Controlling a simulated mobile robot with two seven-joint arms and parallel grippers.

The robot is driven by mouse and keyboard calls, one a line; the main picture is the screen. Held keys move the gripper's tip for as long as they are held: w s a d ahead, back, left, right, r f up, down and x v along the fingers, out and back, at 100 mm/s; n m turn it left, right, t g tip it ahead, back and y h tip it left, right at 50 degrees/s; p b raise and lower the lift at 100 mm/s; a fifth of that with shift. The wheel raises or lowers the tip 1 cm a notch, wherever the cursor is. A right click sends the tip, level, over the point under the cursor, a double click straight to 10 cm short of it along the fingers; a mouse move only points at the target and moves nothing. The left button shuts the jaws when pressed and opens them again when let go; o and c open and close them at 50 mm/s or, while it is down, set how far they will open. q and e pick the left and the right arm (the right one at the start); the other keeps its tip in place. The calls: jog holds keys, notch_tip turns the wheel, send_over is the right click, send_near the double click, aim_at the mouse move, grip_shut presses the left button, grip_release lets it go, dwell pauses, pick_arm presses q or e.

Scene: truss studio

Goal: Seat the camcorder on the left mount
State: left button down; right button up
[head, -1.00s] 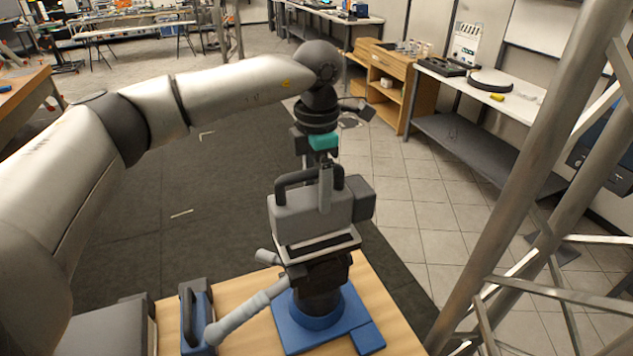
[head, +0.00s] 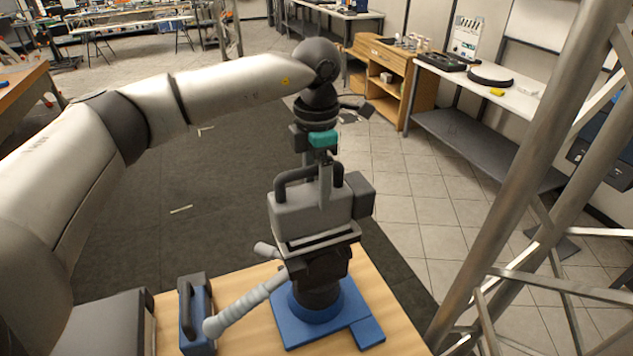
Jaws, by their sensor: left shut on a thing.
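The grey camcorder (head: 298,214), with a dark top handle and a dark block on its right side, is upright at the top of the mount. The mount has a dark head (head: 318,268) with a light grey pan handle (head: 246,304), on a blue base (head: 322,322) on the wooden table. My left gripper (head: 325,178) comes down from above and is shut on the camcorder's top handle. The camcorder's underside is at the light plate of the head; I cannot tell whether it is fully down on it. My right gripper is not in view.
A blue case with a dark handle (head: 196,314) stands on the wooden table (head: 250,342) left of the mount. Metal truss tubes (head: 515,180) rise close on the right. Workbenches and a wooden cabinet (head: 398,80) stand at the back.

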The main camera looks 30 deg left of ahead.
pick_arm(q)
jog(key=shift+f+b, duration=0.45)
jog(key=shift+f, duration=0.1)
dwell(0.4)
grip_release()
dwell(0.3)
notch_tip(320, 180, up, 15)
jog(key=shift+r, duration=0.15)
dwell(0.4)
jog(key=shift+s, duration=0.1)
